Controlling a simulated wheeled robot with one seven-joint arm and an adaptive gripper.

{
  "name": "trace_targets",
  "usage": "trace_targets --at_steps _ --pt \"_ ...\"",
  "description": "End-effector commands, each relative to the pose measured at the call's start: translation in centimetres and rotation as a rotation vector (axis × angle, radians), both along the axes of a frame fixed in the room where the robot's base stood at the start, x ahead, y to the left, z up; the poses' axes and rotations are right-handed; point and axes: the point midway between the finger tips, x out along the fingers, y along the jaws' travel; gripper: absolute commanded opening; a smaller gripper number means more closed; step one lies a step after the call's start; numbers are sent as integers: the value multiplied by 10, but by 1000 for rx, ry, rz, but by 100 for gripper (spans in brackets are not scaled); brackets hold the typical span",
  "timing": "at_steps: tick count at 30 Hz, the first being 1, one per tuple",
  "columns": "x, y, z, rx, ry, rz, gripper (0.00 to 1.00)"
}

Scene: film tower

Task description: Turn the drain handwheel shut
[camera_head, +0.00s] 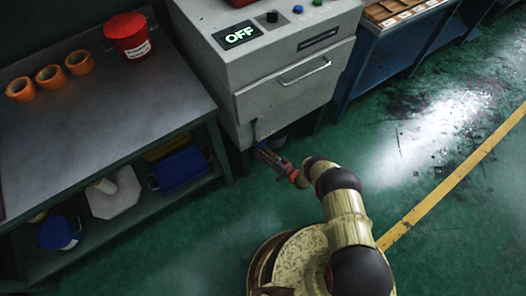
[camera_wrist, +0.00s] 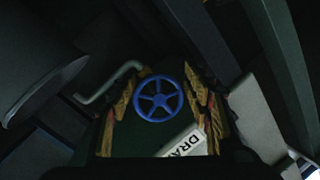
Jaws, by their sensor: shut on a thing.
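The drain handwheel (camera_wrist: 158,98) is a blue spoked wheel, low under the grey cabinet (camera_head: 285,65). In the wrist view it sits between the two fingers of my gripper (camera_wrist: 164,90), which is shut on its rim from both sides. A white label (camera_wrist: 187,146) reading "DRA", cut off at its edge, lies just below the wheel. In the head view my gripper (camera_head: 262,148) reaches to the cabinet's lower front edge, and the handwheel is mostly hidden there.
The cabinet's display (camera_head: 239,36) reads OFF. A grey bench (camera_head: 100,110) to the left carries a red bucket (camera_head: 130,36) and orange rings; containers fill its shelf. A pale bent pipe (camera_wrist: 108,82) and dark cabinet legs crowd the wheel. Green floor is open at right.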

Motion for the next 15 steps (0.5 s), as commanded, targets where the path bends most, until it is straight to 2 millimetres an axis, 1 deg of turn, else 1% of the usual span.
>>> trace_targets --at_steps 1,5,15 --pt "-2 1 0 8 3 3 24" --pt "-1 1 2 17 7 2 21" --pt "4 0 5 19 0 -1 20"
